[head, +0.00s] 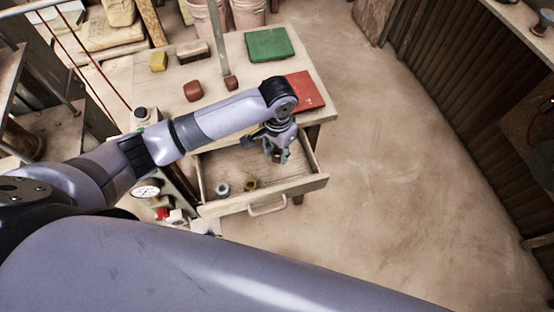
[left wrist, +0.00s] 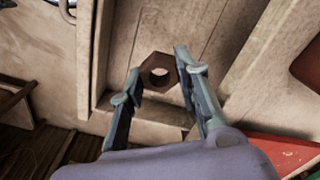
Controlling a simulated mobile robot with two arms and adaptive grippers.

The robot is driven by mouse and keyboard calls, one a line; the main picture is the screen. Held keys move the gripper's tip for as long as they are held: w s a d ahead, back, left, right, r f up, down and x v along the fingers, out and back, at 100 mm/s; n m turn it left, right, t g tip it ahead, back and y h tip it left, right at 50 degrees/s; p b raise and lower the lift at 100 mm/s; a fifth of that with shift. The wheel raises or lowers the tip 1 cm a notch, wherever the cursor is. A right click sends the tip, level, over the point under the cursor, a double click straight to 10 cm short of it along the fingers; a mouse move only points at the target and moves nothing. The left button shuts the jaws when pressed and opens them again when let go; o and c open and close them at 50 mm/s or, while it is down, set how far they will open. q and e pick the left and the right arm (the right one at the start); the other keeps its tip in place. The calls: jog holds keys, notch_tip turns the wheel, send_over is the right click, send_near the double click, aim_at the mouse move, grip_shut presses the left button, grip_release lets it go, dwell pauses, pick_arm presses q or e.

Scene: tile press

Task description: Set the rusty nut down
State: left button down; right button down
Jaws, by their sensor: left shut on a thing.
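The rusty nut (left wrist: 159,72) is a brown hexagonal ring with a round hole, held between the fingertips of my left gripper (left wrist: 157,84) in the left wrist view. In the head view my left gripper (head: 277,154) points down over the right part of the open drawer (head: 264,199). The nut is too small there to make out clearly. In the left wrist view the drawer's wooden floor (left wrist: 130,40) shows behind the nut; the height between them is hard to tell. My right gripper is in neither view.
A grey nut (head: 222,187) and a brass-coloured nut (head: 250,184) lie in the drawer's front left part. On the table (head: 230,75) are a green slab (head: 269,44), a red slab (head: 305,91), a reddish block (head: 193,91) and a brush (head: 192,50). Floor to the right is clear.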

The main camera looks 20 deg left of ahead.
aim_at(278, 168)
pick_arm(q)
jog(key=shift+f, duration=3.05)
jog(key=c, duration=1.2)
grip_release()
jog(key=shift+f, duration=0.1)
notch_tip(278, 168, up, 12)
jog(key=shift+r, duration=0.15)
jog(key=shift+s, duration=0.1)
